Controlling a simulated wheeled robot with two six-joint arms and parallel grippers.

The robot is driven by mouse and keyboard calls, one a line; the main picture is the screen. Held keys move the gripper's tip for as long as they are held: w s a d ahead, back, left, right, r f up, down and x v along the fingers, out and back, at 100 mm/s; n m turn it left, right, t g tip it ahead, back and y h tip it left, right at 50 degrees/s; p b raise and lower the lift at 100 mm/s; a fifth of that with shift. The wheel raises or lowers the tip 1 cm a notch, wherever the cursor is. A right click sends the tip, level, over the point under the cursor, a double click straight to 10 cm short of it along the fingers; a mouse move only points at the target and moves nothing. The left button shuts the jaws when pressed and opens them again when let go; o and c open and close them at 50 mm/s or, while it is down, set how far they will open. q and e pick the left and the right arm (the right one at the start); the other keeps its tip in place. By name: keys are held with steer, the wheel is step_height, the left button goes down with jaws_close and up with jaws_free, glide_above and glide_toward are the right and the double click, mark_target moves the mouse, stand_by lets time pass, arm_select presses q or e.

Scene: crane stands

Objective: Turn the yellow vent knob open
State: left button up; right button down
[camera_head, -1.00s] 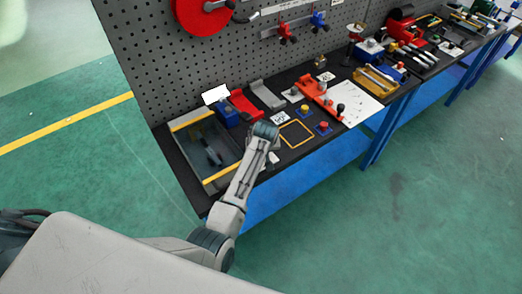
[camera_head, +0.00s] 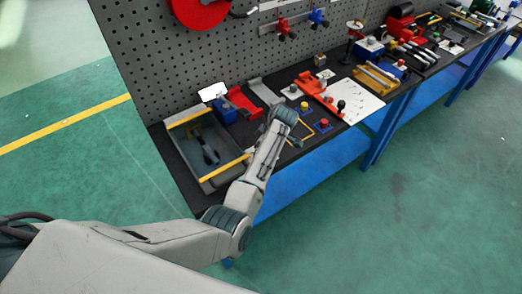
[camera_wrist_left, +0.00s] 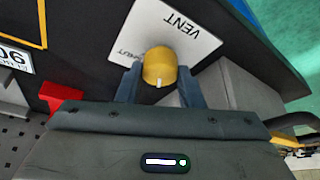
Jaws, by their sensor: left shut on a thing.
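The yellow vent knob (camera_wrist_left: 159,66) stands on a white plate (camera_wrist_left: 194,27) marked VENT in the left wrist view. A pale pointer line shows on the knob's side towards my gripper. Small print on the plate left of the knob is too small to read surely. My left gripper (camera_wrist_left: 159,82) is shut on the knob, one blue-grey finger on each side. In the head view my left arm (camera_head: 262,158) reaches over the bench and hides the knob, the plate and the fingertips. My right gripper is in neither view.
A grey tray (camera_head: 183,123) with yellow edges lies left of my arm. A yellow-outlined square (camera_head: 306,136), a red button (camera_head: 324,123) and a yellow button (camera_head: 304,105) are to its right. A pegboard (camera_head: 140,60) stands behind the bench. Green floor is open in front.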

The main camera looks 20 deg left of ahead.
arm_select(q)
steer(key=shift+w+n+g+b, duration=0.1)
steer(key=shift+n+g+b, duration=0.7)
steer(key=shift+n, duration=0.9)
steer(key=o, duration=1)
steer(key=shift+d, duration=0.1)
steer(key=b+v, duration=0.3)
steer(key=v, duration=0.7)
steer(key=shift+r, duration=0.4)
steer(key=shift+d, duration=0.1)
